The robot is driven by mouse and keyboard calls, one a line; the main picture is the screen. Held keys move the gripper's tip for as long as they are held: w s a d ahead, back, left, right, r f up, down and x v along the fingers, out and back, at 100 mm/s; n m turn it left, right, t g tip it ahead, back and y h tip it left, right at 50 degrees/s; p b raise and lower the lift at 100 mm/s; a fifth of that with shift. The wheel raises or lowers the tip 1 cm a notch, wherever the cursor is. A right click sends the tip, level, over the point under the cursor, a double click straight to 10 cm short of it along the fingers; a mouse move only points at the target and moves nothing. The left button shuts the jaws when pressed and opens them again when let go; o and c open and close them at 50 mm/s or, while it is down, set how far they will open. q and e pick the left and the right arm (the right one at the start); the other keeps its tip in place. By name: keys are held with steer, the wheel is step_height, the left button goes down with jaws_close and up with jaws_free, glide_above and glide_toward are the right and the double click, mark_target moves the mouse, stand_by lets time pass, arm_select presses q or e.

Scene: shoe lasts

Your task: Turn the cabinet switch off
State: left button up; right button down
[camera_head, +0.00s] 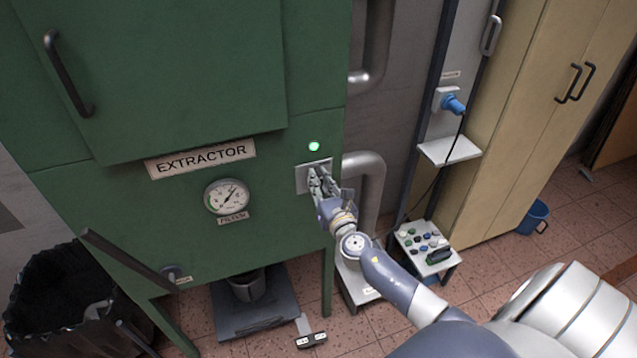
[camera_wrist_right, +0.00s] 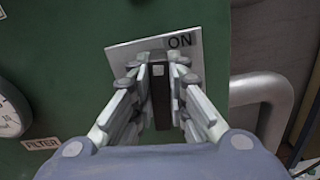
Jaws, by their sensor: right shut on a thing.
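The green extractor cabinet (camera_head: 110,215) stands at the left in the head view. Its switch has a light metal plate (camera_wrist_right: 125,55) with the word ON at the upper right in the right wrist view. A dark switch handle (camera_wrist_right: 161,100) sticks out of the plate. My right gripper (camera_head: 317,178) is at the plate in the head view. In the right wrist view my right gripper (camera_wrist_right: 160,75) is shut on the handle, with one finger on each side. A green lamp (camera_head: 314,146) glows above the plate. My left gripper is not in view.
A round gauge (camera_head: 227,197) sits left of the switch. Grey pipes (camera_head: 365,185) run close on the right. A black bin (camera_head: 60,300) stands at lower left.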

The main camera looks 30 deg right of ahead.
steer(key=m, duration=0.1)
steer(key=m+b, duration=0.1)
steer(key=m, duration=0.1)
steer(key=m+b, duration=0.1)
steer(key=shift+d+f, duration=0.2)
steer(key=shift+d, duration=0.05)
steer(key=shift+s+d+f+m+b, duration=0.15)
steer(key=shift+m+b, duration=0.4)
steer(key=shift+m, duration=1.5)
steer(key=shift+w+d+f+m+b, duration=0.15)
steer(key=shift+m+b, duration=0.35)
steer(key=shift+m, duration=1.5)
steer(key=shift+s+d+f+m+b, duration=0.15)
steer(key=shift+m+b, duration=0.4)
steer(key=shift+m, duration=1.5)
steer(key=shift+a, duration=0.1)
steer(key=c, duration=1.6)
jaws_free()
steer(key=shift+f, duration=0.1)
steer(key=shift+o, duration=0.2)
steer(key=v, duration=1.2)
